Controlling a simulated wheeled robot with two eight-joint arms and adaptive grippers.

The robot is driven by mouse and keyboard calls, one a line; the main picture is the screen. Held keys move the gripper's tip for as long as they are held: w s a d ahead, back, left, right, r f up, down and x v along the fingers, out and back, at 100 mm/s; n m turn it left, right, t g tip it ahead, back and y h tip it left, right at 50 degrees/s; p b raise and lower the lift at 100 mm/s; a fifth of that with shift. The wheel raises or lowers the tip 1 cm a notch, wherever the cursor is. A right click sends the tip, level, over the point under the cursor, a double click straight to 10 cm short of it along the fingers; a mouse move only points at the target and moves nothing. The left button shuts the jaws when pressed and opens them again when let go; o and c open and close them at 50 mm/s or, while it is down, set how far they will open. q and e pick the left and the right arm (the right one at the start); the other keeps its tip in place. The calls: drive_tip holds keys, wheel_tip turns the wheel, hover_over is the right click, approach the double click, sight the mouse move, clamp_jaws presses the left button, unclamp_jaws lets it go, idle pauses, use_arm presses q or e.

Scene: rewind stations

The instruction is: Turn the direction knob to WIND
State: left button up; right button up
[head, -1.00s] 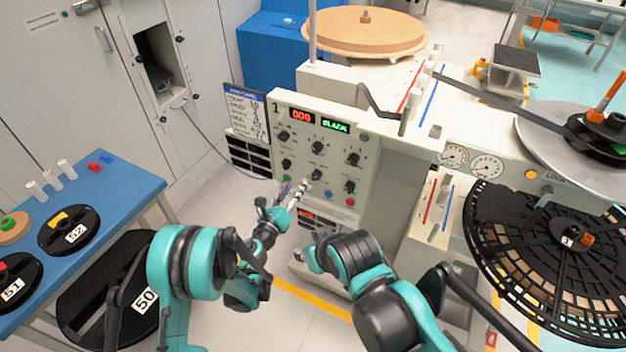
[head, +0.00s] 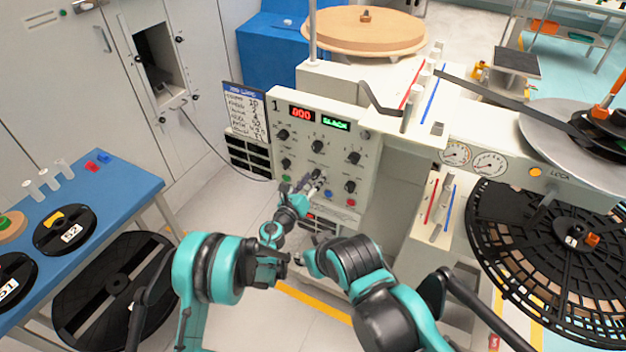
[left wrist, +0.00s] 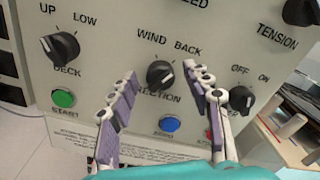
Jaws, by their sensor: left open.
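The direction knob (left wrist: 159,76) is black and sits on the cream control panel under the words WIND and BACK in the left wrist view. WIND is above it to the left, BACK to the right. I cannot tell for sure where its pointer stands, though it seems turned toward BACK. My left gripper (left wrist: 160,71) is open, with one finger on each side of the knob and gaps to it. In the head view my left gripper (head: 313,182) is at the lower panel and hides much of that knob. My right arm shows, but its gripper jaws are unclear (head: 303,259).
Around the knob are the deck knob (left wrist: 63,47), a green start button (left wrist: 63,98), a blue button (left wrist: 169,124) and the OFF/ON knob (left wrist: 241,99). A blue table (head: 120,195) with reels stands left. A large black reel (head: 535,245) is at right.

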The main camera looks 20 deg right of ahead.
use_arm(q)
clamp_jaws()
drive_tip(key=shift+n, duration=0.4)
drive_tip(key=n, duration=0.5)
drive_tip(key=shift+w+a+n, duration=0.1)
drive_tip(key=shift+n, duration=0.2)
drive_tip(key=n, duration=0.5)
drive_tip(key=shift+f, duration=0.1)
drive_tip(key=shift+n, duration=0.4)
unclamp_jaws()
